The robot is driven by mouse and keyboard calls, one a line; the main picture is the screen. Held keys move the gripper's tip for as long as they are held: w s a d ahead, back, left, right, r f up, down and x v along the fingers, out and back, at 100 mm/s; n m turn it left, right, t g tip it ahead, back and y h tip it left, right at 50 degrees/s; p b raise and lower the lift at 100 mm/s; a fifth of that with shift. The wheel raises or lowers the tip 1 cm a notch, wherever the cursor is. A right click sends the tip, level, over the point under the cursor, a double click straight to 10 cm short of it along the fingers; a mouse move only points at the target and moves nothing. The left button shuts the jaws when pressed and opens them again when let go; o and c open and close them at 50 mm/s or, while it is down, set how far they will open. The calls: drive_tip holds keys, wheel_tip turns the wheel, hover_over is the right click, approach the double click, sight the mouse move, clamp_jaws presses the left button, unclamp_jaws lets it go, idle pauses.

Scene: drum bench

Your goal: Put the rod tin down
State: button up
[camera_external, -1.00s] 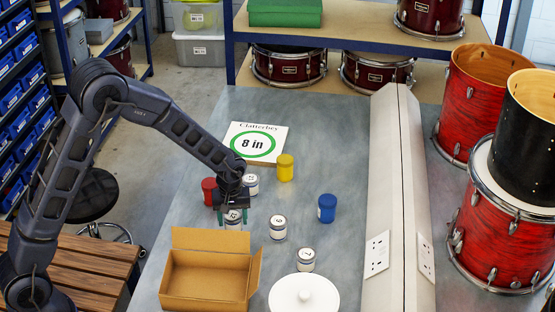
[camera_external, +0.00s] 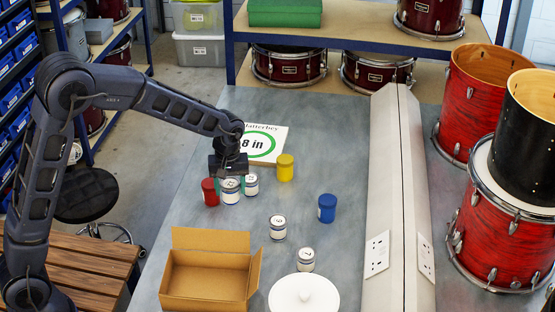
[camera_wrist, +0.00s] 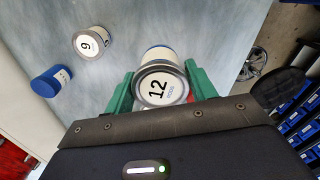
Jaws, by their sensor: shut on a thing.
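My gripper (camera_wrist: 160,92) is shut on a white tin marked 12 (camera_wrist: 160,86); the small word under the number is too blurred to read. The green fingers stand on either side of the tin. In the external view my gripper (camera_external: 229,170) points down, and the held tin (camera_external: 230,192) is upright below it, with a blue band at its base. I cannot tell whether its base touches the bench. A red tin (camera_external: 210,192) stands close on its left. Another white tin (camera_external: 251,187) stands close on its right.
A yellow tin (camera_external: 285,168), a blue tin (camera_external: 327,208) and two white tins (camera_external: 277,228) (camera_external: 306,260) stand on the bench. An open cardboard box (camera_external: 205,285) and a white round lid (camera_external: 304,297) are nearer.

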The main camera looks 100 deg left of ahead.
wheel_tip(320, 180, up, 7)
drive_tip(key=shift+r, duration=0.15)
drive_tip(key=w+a+r+n, duration=0.1)
drive_tip(key=w+a, duration=0.1)
drive_tip(key=a, duration=0.9)
drive_tip(key=w+a+r, duration=0.2)
drive_tip(key=a, duration=0.9)
drive_tip(key=n, duration=0.1)
hover_over(256, 152)
wheel_tip(256, 152, down, 20)
drive_tip(key=shift+f, duration=0.25)
drive_tip(key=shift+d+f, duration=0.1)
drive_tip(key=o, duration=1.1)
wheel_tip(256, 152, up, 12)
